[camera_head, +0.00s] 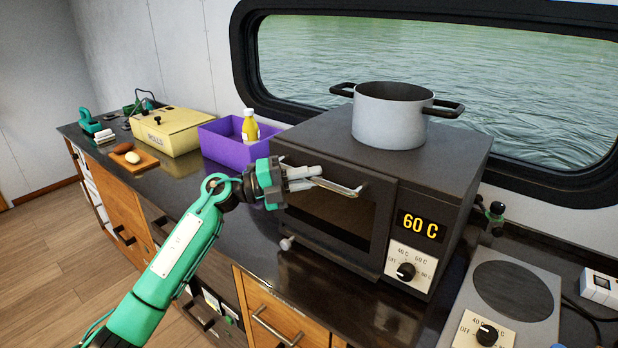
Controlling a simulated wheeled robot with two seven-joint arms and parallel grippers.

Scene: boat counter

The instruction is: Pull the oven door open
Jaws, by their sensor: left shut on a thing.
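The oven (450,165) is a dark box on the counter, with its door (335,215) at the front left of a control panel. A silver bar handle (345,188) runs across the upper part of the door. My left gripper (303,179) is shut on the handle and hides its left part. The door looks closed or nearly so; a small gap cannot be told. The panel has a yellow "60 C" display (421,227) and a black dial (406,271). My right gripper is not in view.
A grey pot (391,115) stands on the oven. A purple bin (225,150) with a yellow bottle (250,127) and a yellow box (172,131) stand to the left. A hotplate (513,290) is at right. Drawers with handles line the counter front.

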